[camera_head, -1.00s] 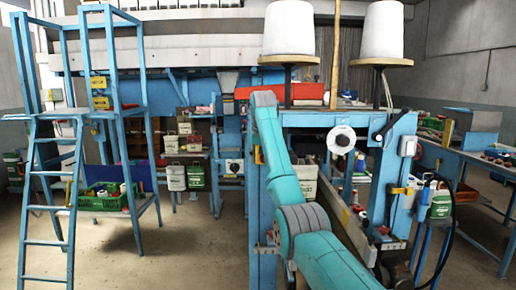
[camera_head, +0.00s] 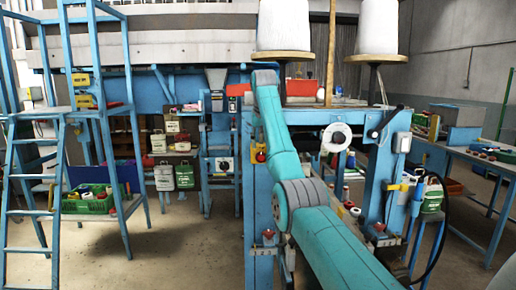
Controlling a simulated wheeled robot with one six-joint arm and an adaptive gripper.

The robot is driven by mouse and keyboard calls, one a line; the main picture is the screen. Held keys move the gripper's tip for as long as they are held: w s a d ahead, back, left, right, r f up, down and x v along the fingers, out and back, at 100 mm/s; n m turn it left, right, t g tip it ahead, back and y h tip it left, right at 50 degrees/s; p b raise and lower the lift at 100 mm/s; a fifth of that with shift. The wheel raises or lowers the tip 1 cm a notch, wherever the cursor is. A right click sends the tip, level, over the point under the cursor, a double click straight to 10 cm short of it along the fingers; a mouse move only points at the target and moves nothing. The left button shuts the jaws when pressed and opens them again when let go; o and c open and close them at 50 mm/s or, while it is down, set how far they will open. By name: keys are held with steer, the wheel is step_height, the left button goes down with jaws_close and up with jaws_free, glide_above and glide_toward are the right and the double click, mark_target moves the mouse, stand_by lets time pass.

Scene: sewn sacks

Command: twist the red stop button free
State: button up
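A red stop button (camera_head: 260,157) with yellow around it sits on the blue machine frame, just left of my teal arm. A second small red knob (camera_head: 268,233) sits lower on the same blue post; I cannot tell for certain which one the task means. My arm rises from the bottom right, bends at a grey joint and reaches up in front of the machine. Its far end is hidden behind the top joint, so my gripper and its fingers do not show.
Blue stairs (camera_head: 62,200) stand at left, beside a shelf with a green crate (camera_head: 88,205). White thread spools (camera_head: 285,25) stand on top of the machine. A blue workbench (camera_head: 470,155) is at right. Bare floor (camera_head: 170,245) lies between stairs and machine.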

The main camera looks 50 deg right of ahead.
steer(key=shift+x, duration=1.35)
jaws_close()
steer(key=shift+f, duration=0.1)
